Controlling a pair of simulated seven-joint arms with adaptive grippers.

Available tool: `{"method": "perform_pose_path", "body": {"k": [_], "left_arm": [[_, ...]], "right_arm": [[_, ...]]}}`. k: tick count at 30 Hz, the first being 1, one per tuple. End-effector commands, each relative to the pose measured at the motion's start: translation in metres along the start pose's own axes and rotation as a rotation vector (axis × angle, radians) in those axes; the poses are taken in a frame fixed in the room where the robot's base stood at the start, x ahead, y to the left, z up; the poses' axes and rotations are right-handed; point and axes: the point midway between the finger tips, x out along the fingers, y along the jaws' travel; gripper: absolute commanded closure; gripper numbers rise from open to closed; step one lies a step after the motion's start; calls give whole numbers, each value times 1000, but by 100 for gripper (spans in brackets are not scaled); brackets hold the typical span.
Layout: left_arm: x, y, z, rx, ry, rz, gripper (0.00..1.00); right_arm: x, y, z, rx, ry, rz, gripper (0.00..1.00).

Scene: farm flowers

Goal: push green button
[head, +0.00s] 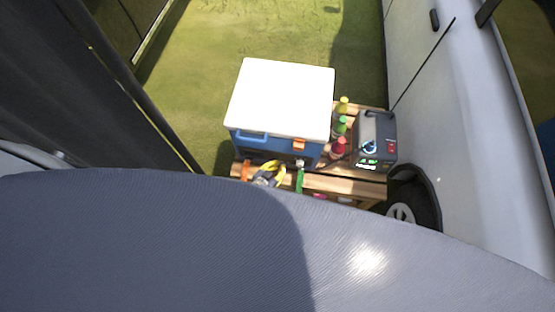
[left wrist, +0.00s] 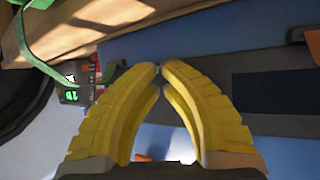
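A dark grey box-shaped device (head: 376,135) stands on the right end of the wooden table. Its front has small green lit parts (head: 369,162), a blue round part and a red part. In the left wrist view the green lit parts (left wrist: 71,94) show small at the left; I cannot tell which is the button. My left gripper (head: 279,167) is in front of the blue cooler, left of the device and apart from it. Its yellow fingers meet at the tips (left wrist: 160,68), with nothing seen between them. My right gripper is not in view.
The blue cooler (head: 250,145) with a white lid (head: 283,97) fills the table's left part. Several bottles (head: 339,126) stand between cooler and device. A green strap (head: 300,180) hangs at the table's front edge (head: 345,187). A white vehicle side (head: 450,130) is close on the right.

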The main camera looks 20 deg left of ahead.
Motion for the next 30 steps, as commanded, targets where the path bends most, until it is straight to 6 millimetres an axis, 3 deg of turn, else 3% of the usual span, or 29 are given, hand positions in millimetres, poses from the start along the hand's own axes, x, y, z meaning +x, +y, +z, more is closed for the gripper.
{"method": "perform_pose_path", "body": {"k": [16,30], "left_arm": [[-8,5,5,-1,-2,0,100],[-39,21,22,-2,-2,0,100]], "right_arm": [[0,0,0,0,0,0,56],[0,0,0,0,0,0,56]]}}
